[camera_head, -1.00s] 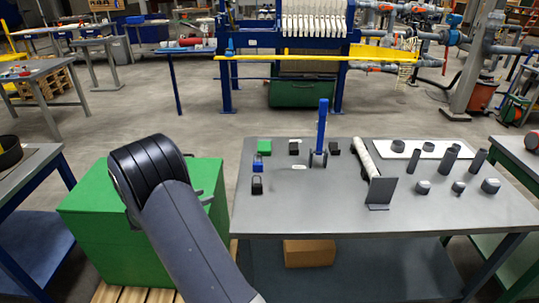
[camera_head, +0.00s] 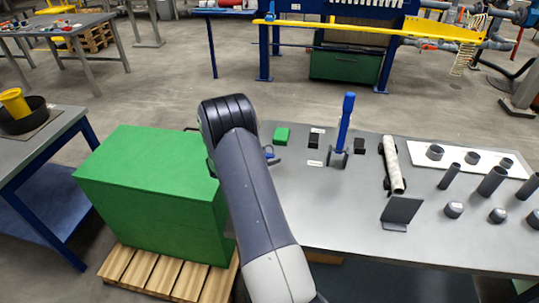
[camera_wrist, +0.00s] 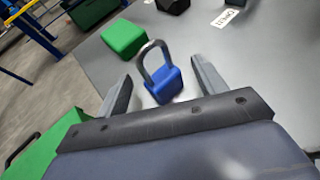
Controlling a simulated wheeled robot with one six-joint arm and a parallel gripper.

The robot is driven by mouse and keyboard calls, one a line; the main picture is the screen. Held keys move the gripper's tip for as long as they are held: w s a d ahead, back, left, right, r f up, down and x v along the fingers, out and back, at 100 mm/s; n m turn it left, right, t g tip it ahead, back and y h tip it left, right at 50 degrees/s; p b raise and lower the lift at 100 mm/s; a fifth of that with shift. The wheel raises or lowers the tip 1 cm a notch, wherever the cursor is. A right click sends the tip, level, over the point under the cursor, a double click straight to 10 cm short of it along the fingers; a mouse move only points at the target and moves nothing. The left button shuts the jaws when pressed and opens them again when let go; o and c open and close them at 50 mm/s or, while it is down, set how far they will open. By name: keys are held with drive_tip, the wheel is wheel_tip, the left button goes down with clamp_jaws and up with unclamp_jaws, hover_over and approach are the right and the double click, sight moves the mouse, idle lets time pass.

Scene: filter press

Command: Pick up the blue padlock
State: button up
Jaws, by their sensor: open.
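The blue padlock (camera_wrist: 163,84) stands on the grey table, its dark grey shackle pointing up toward the top of the wrist view. In the head view only a small blue part of it (camera_head: 269,152) shows beside my arm, which hides the rest. My gripper (camera_wrist: 160,82) is open, with one finger to the left of the padlock and one to the right. Gaps show between the padlock and both fingers, and nothing is held. In the head view my arm hides the fingers.
A blue upright tool (camera_head: 345,120), a rolled tube (camera_head: 392,165) and a dark angled plate (camera_head: 401,211) occupy the table farther right. A green box (camera_head: 150,190) stands left of the table.

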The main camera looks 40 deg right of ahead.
drive_tip(key=shift+d+f, duration=0.15)
drive_tip(key=shift+d, duration=0.2)
drive_tip(key=c, duration=1.1)
